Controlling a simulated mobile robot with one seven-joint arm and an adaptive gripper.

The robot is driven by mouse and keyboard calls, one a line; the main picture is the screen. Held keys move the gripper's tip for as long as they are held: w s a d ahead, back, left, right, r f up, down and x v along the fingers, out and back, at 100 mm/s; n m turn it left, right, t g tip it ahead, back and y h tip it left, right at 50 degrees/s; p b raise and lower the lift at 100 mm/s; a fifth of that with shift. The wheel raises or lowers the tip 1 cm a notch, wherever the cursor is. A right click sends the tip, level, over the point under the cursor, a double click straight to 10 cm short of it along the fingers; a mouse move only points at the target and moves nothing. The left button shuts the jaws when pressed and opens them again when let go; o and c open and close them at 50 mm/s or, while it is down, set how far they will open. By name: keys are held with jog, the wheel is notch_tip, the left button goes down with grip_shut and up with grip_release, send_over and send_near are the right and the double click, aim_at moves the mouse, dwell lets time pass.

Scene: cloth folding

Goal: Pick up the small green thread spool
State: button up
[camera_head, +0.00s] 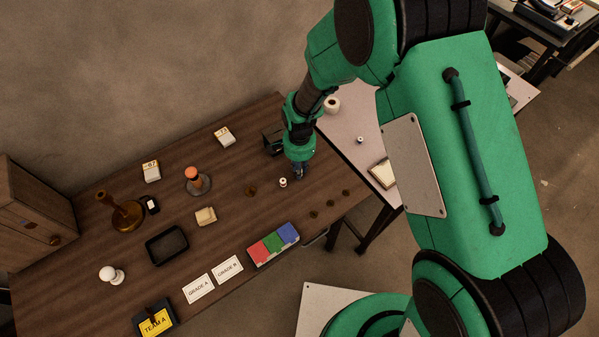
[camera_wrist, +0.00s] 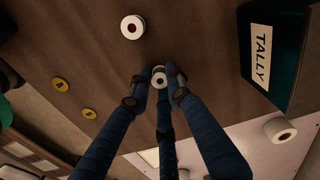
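No spool I can see clearly shows green. My gripper (camera_wrist: 158,73) points down over the right part of the brown table; it also shows in the head view (camera_head: 299,176). A small pale ring-shaped end of a spool (camera_wrist: 159,79) sits between its dark blue fingertips in the wrist view. The fingers are close around it, but contact is unclear and its side is hidden. A white spool with a red centre (camera_wrist: 133,27) stands apart from the fingers; in the head view it (camera_head: 283,183) is just left of my gripper.
A dark box marked TALLY (camera_wrist: 262,50) stands near my gripper. Round brown discs (camera_head: 314,214) lie on the brown table (camera_head: 110,255). A pale side table (camera_head: 350,125) adjoins it and holds a white roll (camera_head: 332,104) and a small spool (camera_head: 360,140). A red-green-blue box (camera_head: 273,244) lies at the front.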

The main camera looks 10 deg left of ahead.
dwell(0.4)
jog(key=shift+r, duration=0.9)
notch_tip(320, 180, up, 2)
jog(key=shift+s+r+p, duration=0.1)
jog(key=shift+s+p, duration=0.05)
jog(key=shift+p, duration=0.4)
jog(key=s+d, duration=0.2)
jog(key=s, duration=0.2)
jog(key=s+d+p, duration=0.1)
jog(key=s+d, duration=0.2)
jog(key=s, duration=0.2)
jog(key=s+d+r, duration=0.1)
jog(key=s+d, duration=0.2)
jog(key=s, duration=0.1)
jog(key=shift+s+p, duration=0.3)
jog(key=shift+s, duration=0.05)
